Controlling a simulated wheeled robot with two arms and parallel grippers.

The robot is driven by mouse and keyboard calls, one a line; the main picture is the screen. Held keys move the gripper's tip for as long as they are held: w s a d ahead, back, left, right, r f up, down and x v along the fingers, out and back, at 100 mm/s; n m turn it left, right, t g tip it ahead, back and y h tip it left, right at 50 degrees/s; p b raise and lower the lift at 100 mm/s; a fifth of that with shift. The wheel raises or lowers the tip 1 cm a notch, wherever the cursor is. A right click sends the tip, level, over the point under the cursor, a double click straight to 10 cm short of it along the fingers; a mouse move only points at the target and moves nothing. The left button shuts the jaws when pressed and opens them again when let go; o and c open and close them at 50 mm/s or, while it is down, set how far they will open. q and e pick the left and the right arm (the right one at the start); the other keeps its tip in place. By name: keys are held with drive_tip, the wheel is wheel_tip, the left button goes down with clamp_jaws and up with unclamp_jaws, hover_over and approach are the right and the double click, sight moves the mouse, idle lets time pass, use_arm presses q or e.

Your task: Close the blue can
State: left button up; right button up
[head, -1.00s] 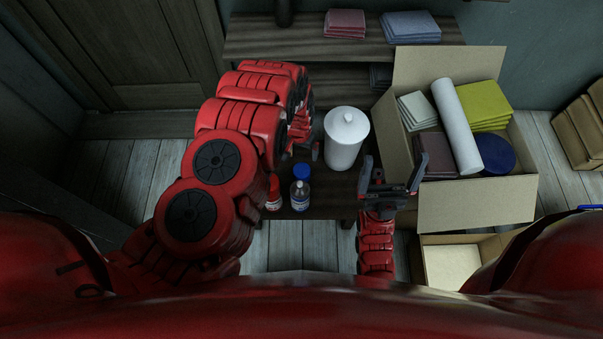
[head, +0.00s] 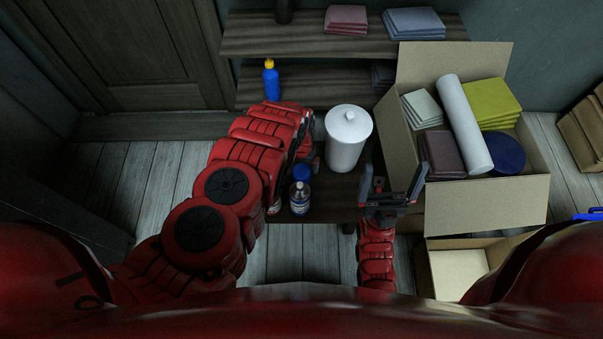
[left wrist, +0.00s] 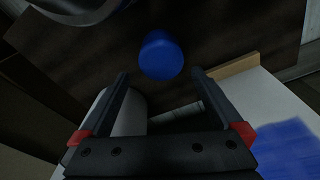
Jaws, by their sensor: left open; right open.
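A small blue round-topped object (head: 301,172), possibly the blue can or its lid, is on the low dark table behind a dark-capped bottle (head: 300,198). In the left wrist view a blue cylinder-like piece (left wrist: 160,55), likely the same object, lies just beyond and between the fingertips. My left gripper (left wrist: 160,76) is open and empty there; in the head view its arm mostly hides it. My right gripper (head: 391,180) is open and empty, pointing up at the table's right side. I cannot tell whether the can is open.
A white lidded canister (head: 346,140) stands between my grippers. A cardboard box (head: 485,205) of cloths and a roll is at right. A blue bottle with a yellow cap (head: 271,82) stands on the shelf (head: 330,90) behind.

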sight(302, 171)
use_arm(q)
drive_tip(key=f+b, duration=0.1)
drive_tip(key=f, duration=0.1)
drive_tip(key=f+b, duration=0.1)
drive_tip(key=f, duration=0.2)
drive_tip(key=shift+s+a+f, duration=0.1)
drive_tip(key=shift+a+f, duration=0.05)
drive_tip(key=shift+a, duration=0.05)
drive_tip(key=c, duration=1.2)
